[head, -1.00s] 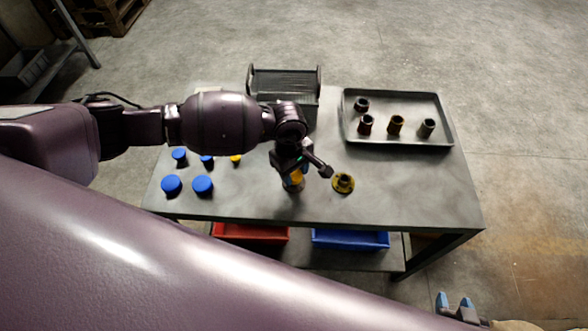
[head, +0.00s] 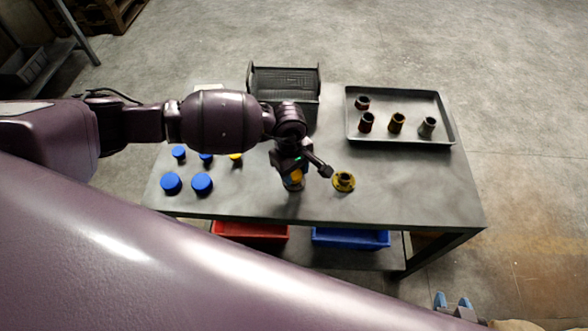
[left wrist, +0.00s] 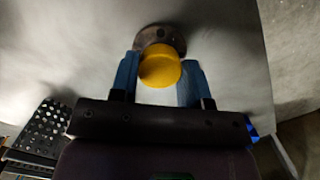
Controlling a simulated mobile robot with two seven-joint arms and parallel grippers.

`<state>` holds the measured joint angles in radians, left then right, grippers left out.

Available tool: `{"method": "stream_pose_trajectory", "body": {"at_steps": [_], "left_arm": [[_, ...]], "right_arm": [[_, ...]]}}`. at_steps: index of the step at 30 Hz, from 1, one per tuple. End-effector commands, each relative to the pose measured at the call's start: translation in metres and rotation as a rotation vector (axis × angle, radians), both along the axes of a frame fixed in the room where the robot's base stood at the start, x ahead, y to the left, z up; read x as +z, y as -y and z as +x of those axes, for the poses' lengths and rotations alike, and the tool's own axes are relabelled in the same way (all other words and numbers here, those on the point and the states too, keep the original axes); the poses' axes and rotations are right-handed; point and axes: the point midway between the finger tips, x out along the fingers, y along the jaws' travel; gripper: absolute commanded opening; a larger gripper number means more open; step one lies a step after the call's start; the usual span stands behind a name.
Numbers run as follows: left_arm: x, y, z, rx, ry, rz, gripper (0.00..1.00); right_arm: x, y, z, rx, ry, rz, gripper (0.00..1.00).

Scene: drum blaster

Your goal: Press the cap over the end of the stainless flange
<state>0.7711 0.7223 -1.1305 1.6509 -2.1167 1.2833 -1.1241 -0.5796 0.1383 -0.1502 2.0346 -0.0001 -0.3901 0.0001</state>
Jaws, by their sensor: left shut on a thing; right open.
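A yellow cap (left wrist: 160,68) sits between the blue fingers of my left gripper (left wrist: 160,80), which is shut on it. In the head view, this cap (head: 296,177) shows as a small yellow-orange patch under my left gripper (head: 293,180). A round grey metal flange (left wrist: 160,36) lies just behind and partly under the cap in the left wrist view; the cap hides much of it. I cannot tell whether the cap touches it. My right gripper (head: 453,301) is open and empty at the lower right, away from the table.
A yellow flange with a dark pipe end (head: 344,181) stands just right of my left gripper. Blue caps (head: 202,183) and another yellow cap (head: 236,157) lie left. A grey tray (head: 400,143) holds several fittings. A black crate (head: 284,76) stands at the back.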

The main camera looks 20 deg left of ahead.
Motion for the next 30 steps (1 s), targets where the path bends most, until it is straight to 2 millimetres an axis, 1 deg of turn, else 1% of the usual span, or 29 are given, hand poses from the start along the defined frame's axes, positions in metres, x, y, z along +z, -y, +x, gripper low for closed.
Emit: {"method": "stream_pose_trajectory", "body": {"at_steps": [18,29,30], "left_arm": [[-0.0061,0.0001,-0.0004,-0.001,-0.002,0.001,0.21],[-0.0059,0.0003,-0.0002,-0.001,0.0,0.0,0.21],[-0.0059,0.0003,-0.0002,-0.001,0.0,0.0,0.47]], "right_arm": [[-0.0048,0.0035,-0.0024,0.009,-0.008,-0.011,0.43],[-0.0046,0.0028,-0.0022,0.007,-0.008,-0.009,0.43],[-0.0046,0.0025,-0.0022,0.006,-0.007,-0.008,0.43]]}}
